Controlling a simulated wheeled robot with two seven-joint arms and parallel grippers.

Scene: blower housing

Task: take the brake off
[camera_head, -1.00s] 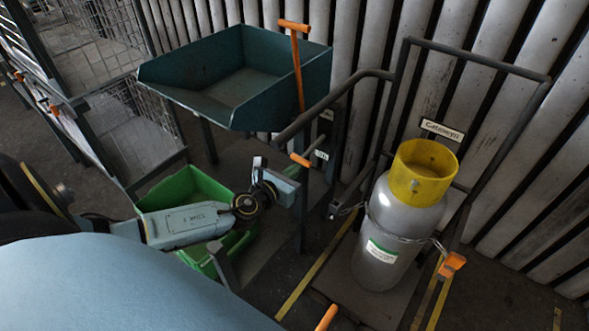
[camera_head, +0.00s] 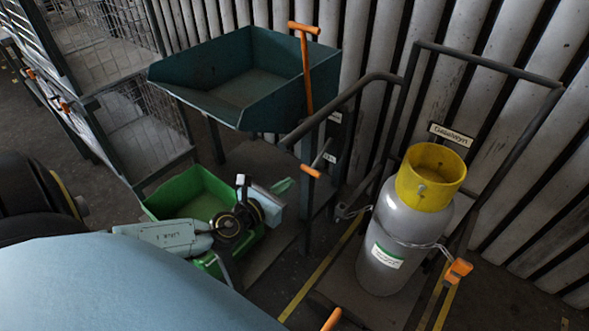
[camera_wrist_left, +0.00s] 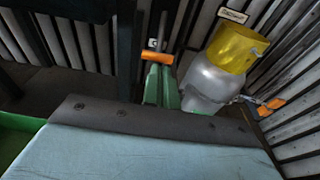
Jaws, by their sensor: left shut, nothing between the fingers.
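My left gripper (camera_head: 284,186) is shut and empty. In the left wrist view its green fingers (camera_wrist_left: 163,88) lie together and point toward an orange grip (camera_wrist_left: 157,57) just beyond their tips. In the head view this orange grip (camera_head: 311,171) sits on a short dark lever beside the trolley's bent handle, to the right of and slightly above the fingertips, apart from them. Another orange end (camera_head: 332,320) shows at the bottom edge, mostly cut off. No label readable here says which one is the brake. My right gripper is not in view.
A grey cylinder with a yellow collar (camera_head: 430,178) stands chained on the trolley (camera_head: 483,57); an orange piece (camera_head: 458,271) hangs at the chain. A teal hopper (camera_head: 240,85) with an orange T-handle (camera_head: 304,28) stands behind. A green bin (camera_head: 190,190) is beneath my left arm. Mesh cages stand left.

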